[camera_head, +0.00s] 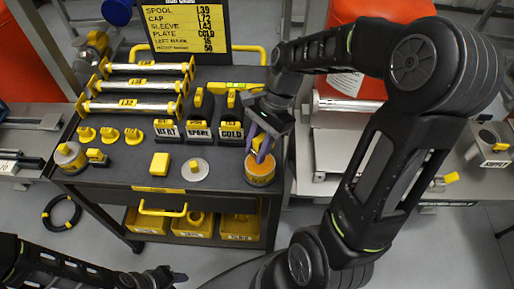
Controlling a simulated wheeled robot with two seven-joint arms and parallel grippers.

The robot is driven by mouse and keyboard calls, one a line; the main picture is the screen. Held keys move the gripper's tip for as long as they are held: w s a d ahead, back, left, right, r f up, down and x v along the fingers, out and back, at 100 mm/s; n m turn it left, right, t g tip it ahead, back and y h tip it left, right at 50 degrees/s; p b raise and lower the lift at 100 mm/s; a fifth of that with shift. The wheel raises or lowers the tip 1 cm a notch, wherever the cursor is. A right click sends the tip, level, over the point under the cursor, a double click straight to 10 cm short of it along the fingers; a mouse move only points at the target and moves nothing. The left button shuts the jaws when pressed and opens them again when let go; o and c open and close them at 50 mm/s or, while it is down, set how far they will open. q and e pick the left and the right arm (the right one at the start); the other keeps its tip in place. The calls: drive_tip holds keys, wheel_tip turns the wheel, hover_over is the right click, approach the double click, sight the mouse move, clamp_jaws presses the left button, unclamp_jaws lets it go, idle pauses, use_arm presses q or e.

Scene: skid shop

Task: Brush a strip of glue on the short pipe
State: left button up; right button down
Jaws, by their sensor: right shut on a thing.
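My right gripper (262,146) is over the right front corner of the dark cart and is shut on a small yellow-topped thing (257,142), probably the brush handle. Just below it stands a round pot (260,175) with an orange top and yellow label; whether the held thing's lower end is inside it is hidden by the fingers. My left gripper (165,277) is low at the bottom left, away from the cart; its opening is unclear. Three silvery pipes with yellow ends lie on the cart at the back left, the front one (130,106) nearest. Which is the short pipe I cannot tell.
The cart top (225,180) also holds a yellow block (160,162), a grey disc (195,170), labelled black holders (199,130) and a round tin (70,156). A sign (185,27) stands behind. A larger pipe (345,104) lies on the right bench, behind my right arm.

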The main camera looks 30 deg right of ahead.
sight(258, 140)
drive_tip(key=shift+r+p, duration=1.05)
drive_tip(key=shift+r, duration=0.45)
drive_tip(key=w+r+n+g, duration=0.1)
drive_tip(key=w+n, duration=0.3)
drive_tip(key=w, duration=0.3)
drive_tip(key=w+a+f+n+g+h, duration=0.1)
drive_tip(key=w+a+f+n, duration=0.1)
drive_tip(key=w+a, duration=0.2)
drive_tip(key=a, duration=0.3)
drive_tip(key=shift+a+f, duration=0.3)
drive_tip(key=shift+f, duration=0.05)
drive_tip(key=shift+d, duration=0.1)
